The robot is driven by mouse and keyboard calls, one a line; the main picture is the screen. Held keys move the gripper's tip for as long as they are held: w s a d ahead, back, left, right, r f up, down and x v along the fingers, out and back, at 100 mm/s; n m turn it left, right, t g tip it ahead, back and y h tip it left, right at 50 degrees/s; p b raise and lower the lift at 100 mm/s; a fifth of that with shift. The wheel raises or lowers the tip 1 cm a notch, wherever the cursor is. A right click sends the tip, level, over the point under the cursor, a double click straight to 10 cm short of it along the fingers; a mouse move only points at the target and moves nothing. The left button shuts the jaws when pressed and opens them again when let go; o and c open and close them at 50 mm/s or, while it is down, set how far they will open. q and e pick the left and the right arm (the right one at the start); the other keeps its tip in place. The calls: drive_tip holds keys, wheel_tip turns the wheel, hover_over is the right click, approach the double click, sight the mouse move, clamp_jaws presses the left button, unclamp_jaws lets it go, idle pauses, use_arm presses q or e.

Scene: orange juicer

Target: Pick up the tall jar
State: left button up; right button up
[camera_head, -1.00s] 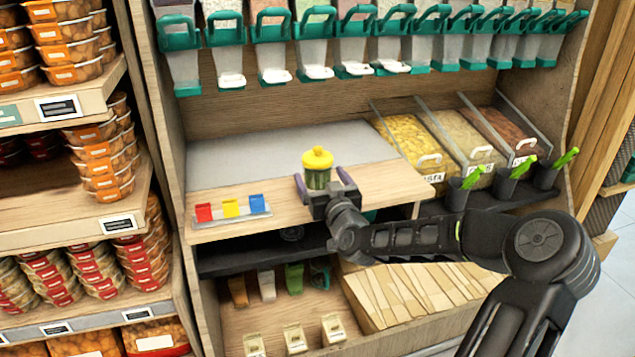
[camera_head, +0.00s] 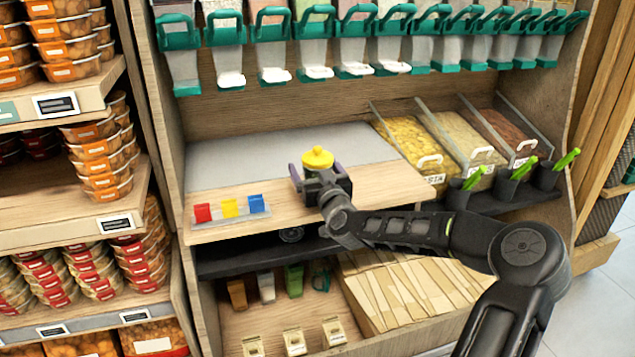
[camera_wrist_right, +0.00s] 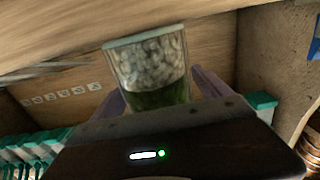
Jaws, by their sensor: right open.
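The jar (camera_head: 317,157) has a yellow lid with a knob and stands upright on the wooden counter (camera_head: 376,180). In the head view its body is mostly hidden behind my right gripper (camera_head: 318,170). In the right wrist view the jar (camera_wrist_right: 150,68) is clear glass with pale contents above and dark green below. The purple fingers of my right gripper (camera_wrist_right: 155,95) are open, one on each side of the jar's lower part. I cannot tell whether they touch it. My left gripper is not in view.
A small rack with red, yellow and blue tags (camera_head: 230,212) sits left of the jar. Bulk bins (camera_head: 420,145) stand to the right, with scoop holders (camera_head: 505,184) in front. Dispensers with teal handles (camera_head: 310,45) hang above. Shelves of packed tubs (camera_head: 85,160) are at the left.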

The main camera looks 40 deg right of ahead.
drive_tip(key=shift+c, duration=0.5)
drive_tip(key=shift+r, duration=0.1)
drive_tip(key=c, duration=1.5)
drive_tip(key=shift+c, duration=0.2)
wheel_tip(320, 180, up, 10)
drive_tip(key=p, duration=0.2)
drive_tip(key=shift+p, duration=0.4)
drive_tip(key=r+p+v, duration=0.3)
drive_tip(key=p+v, duration=0.8)
drive_tip(key=v, duration=0.1)
drive_tip(key=shift+p, duration=0.3)
